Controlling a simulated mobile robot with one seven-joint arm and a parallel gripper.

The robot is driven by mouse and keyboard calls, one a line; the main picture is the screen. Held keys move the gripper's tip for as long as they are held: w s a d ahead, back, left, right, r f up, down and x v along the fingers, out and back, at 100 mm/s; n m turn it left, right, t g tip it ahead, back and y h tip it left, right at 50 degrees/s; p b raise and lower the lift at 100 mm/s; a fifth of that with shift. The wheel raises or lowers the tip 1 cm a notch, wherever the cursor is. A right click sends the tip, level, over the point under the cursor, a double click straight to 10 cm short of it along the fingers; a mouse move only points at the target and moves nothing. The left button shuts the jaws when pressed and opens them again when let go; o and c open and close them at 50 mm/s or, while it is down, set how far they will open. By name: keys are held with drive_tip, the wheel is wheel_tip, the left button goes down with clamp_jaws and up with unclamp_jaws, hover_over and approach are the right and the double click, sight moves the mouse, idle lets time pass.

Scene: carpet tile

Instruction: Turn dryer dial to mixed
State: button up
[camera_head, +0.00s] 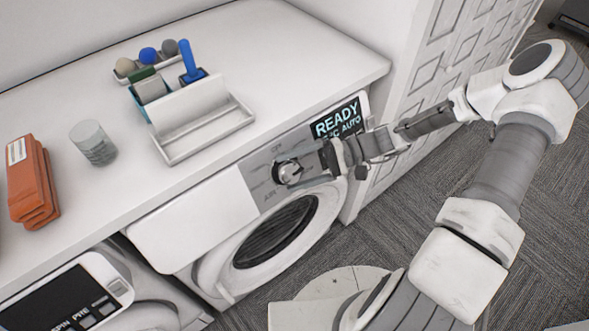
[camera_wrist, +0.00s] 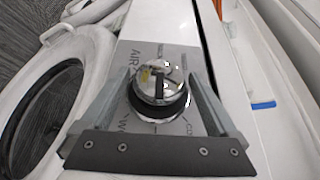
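The dryer dial (camera_head: 288,172) is a round, shiny silver knob on the grey panel of the white dryer (camera_head: 212,274). In the wrist view the dial (camera_wrist: 160,88) has a dark bar running roughly up and down the picture. Printed labels ring it; "AIR" reads at its left, the others are partly hidden or too small to read surely. My gripper (camera_head: 312,164) is at the dial from the right. In the wrist view its fingers (camera_wrist: 162,82) are apart, one on each side of the dial; I cannot tell whether they touch it.
The dryer display (camera_head: 338,120) shows "READY" and "AUTO". The round door (camera_head: 275,235) is below the dial. The countertop (camera_head: 290,55) above holds a white tray (camera_head: 205,135), a glass (camera_head: 94,143) and reddish-brown folded items (camera_head: 31,182). Another machine (camera_head: 65,300) stands at lower left.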

drive_tip(key=shift+d, duration=0.1)
idle(0.3)
drive_tip(key=v, duration=1.7)
drive_tip(key=shift+d+b, duration=0.15)
drive_tip(key=shift+b, duration=0.25)
drive_tip(key=shift+r, duration=0.1)
